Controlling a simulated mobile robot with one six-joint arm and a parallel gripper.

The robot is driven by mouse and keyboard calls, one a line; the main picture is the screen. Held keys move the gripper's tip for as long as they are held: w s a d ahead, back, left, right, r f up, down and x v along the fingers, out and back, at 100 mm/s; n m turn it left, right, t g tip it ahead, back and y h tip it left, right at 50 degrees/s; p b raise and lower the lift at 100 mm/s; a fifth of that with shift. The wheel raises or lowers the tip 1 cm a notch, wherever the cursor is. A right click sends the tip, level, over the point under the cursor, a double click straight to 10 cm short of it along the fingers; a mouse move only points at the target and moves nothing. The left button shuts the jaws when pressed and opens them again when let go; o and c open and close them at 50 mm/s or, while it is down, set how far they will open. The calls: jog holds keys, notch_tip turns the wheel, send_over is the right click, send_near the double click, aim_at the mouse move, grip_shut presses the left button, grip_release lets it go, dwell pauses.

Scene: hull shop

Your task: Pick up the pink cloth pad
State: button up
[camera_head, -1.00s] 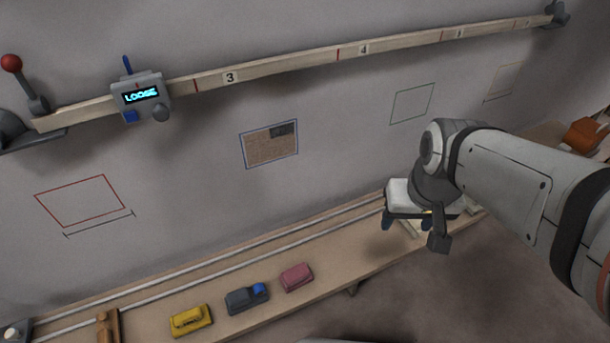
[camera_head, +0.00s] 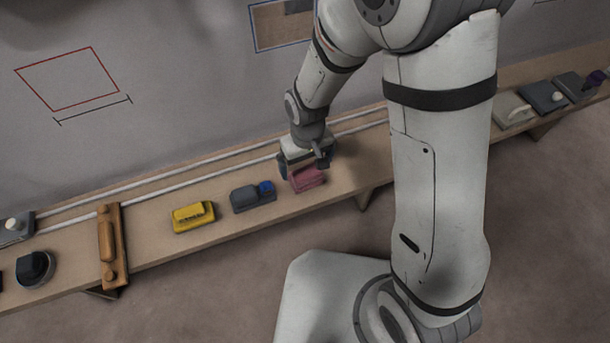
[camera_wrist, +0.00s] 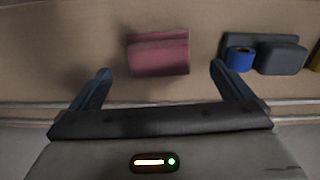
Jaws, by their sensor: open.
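The pink cloth pad (camera_head: 307,180) lies on the wooden bench, partly covered by my gripper in the head view. In the wrist view the pink pad (camera_wrist: 159,54) lies ahead of the fingers, roughly centred between them. My gripper (camera_head: 303,170) is above the bench at the pad. Its two dark fingers are spread apart in the wrist view (camera_wrist: 160,72), with nothing held. I cannot tell the exact height of the fingertips above the pad.
A dark grey block with a blue roll (camera_head: 253,197) sits beside the pad, and a yellow block (camera_head: 193,216) farther left. A wooden handled tool (camera_head: 110,247) lies across the bench (camera_head: 152,232). Pale rails run along the wall side. Bench right of the pad is clear nearby.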

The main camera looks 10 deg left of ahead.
aim_at(306, 172)
notch_tip(306, 172, down, 6)
jog(key=shift+b, duration=0.45)
jog(key=shift+c, duration=0.4)
jog(key=c, duration=0.8)
jog(key=shift+c, duration=0.2)
notch_tip(306, 172, up, 10)
jog(key=shift+r+p, duration=0.1)
jog(key=shift+p, duration=0.8)
